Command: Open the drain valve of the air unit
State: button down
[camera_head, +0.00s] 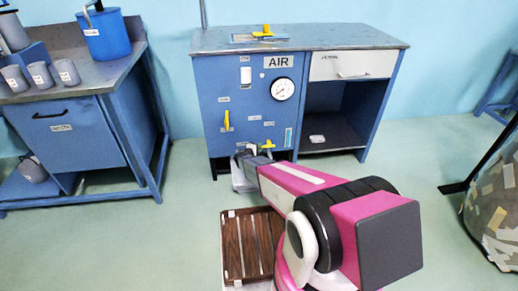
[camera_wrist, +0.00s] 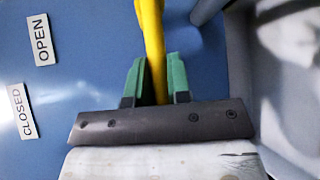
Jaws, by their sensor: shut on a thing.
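The air unit (camera_head: 240,88) is a blue cabinet marked AIR with a round gauge. Low on its front is a yellow valve lever (camera_head: 268,145), partly hidden by my arm. In the wrist view the yellow lever (camera_wrist: 151,30) runs between the green finger pads of my gripper (camera_wrist: 157,78), which is shut on it. An OPEN label (camera_wrist: 41,39) and a CLOSED label (camera_wrist: 22,111) are on the blue panel left of the lever. I cannot tell which label the lever points to.
Another yellow handle (camera_head: 226,120) is higher on the panel, and one more (camera_head: 263,32) lies on the cabinet top. A brown slatted crate (camera_head: 232,240) stands on the floor beside my arm. A blue workbench (camera_head: 75,140) is at left. Floor between bench and cabinet is clear.

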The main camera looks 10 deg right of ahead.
jog(key=shift+r, duration=0.1)
jog(key=shift+s+d+r+m+g+y, duration=0.1)
jog(key=shift+d+r+m+g+y, duration=0.1)
jog(key=shift+r+m+g+y, duration=0.65)
jog(key=shift+d+r+m+y, duration=0.2)
jog(key=shift+r+m+y, duration=0.25)
jog(key=shift+y, duration=0.25)
jog(key=shift+d+r+m+y, duration=0.15)
jog(key=shift+r+m+y, duration=0.25)
jog(key=shift+y, duration=0.25)
jog(key=c, duration=1.1)
grip_release()
jog(key=shift+r, duration=0.1)
jog(key=v, duration=1)
jog(key=shift+s+a+r, duration=0.1)
jog(key=shift+s+r, duration=0.05)
jog(key=shift+r, duration=0.15)
